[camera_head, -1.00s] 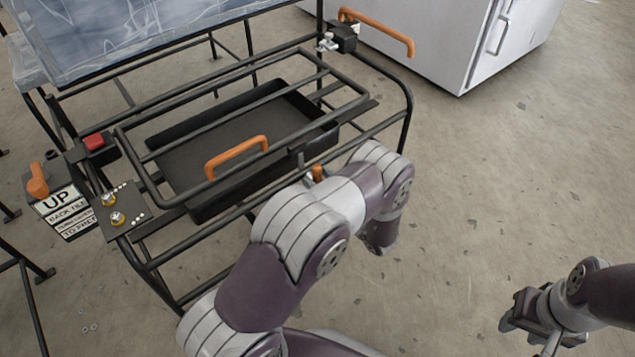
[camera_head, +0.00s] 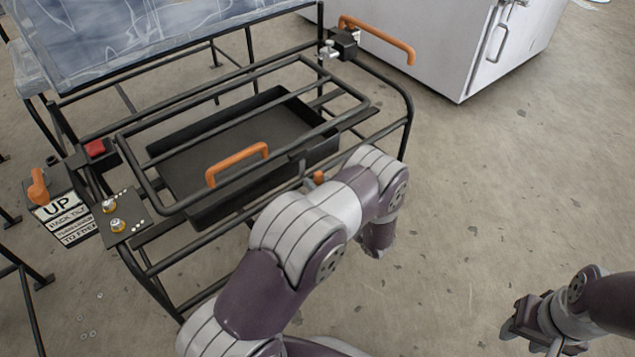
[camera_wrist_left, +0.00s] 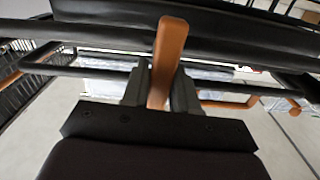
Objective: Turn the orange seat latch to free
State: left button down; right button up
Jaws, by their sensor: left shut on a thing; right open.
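The orange seat latch (camera_wrist_left: 166,62) stands upright between the two dark fingers of my left gripper (camera_wrist_left: 160,90) in the left wrist view. The gripper is shut on it. In the head view only a small orange bit of the latch (camera_head: 318,177) shows at the front rail of the black frame, above my left arm. The arm hides the rest of the latch and the left gripper there. My right gripper (camera_head: 522,322) hangs over the floor at the lower right, open and empty.
The black tubular frame (camera_head: 140,255) holds a dark tray (camera_head: 215,160) and an orange loop handle (camera_head: 237,160). Another orange handle (camera_head: 385,35) is at the back. A red button (camera_head: 95,148) and sign (camera_head: 65,215) are left. A white cabinet (camera_head: 440,50) stands behind. Floor at right is clear.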

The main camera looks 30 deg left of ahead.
pick_arm(q)
jog(key=m+p, duration=0.2)
jog(key=m, duration=0.1)
jog(key=shift+w+d, duration=0.15)
jog(key=shift+w, duration=0.1)
jog(key=shift+w+d+f+m+p, duration=0.1)
jog(key=shift+w+f+m+p, duration=0.25)
jog(key=shift+m, duration=2)
jog(key=shift+w+d+f+m+p, duration=0.15)
jog(key=shift+f+m, duration=0.4)
jog(key=shift+m, duration=1.85)
jog(key=shift+w+d+f+m+p, duration=0.1)
jog(key=shift+w+f+m+p, duration=0.3)
jog(key=shift+m, duration=1.95)
jog(key=shift+s, duration=0.15)
jog(key=c, duration=1)
grip_release()
jog(key=shift+o, duration=0.2)
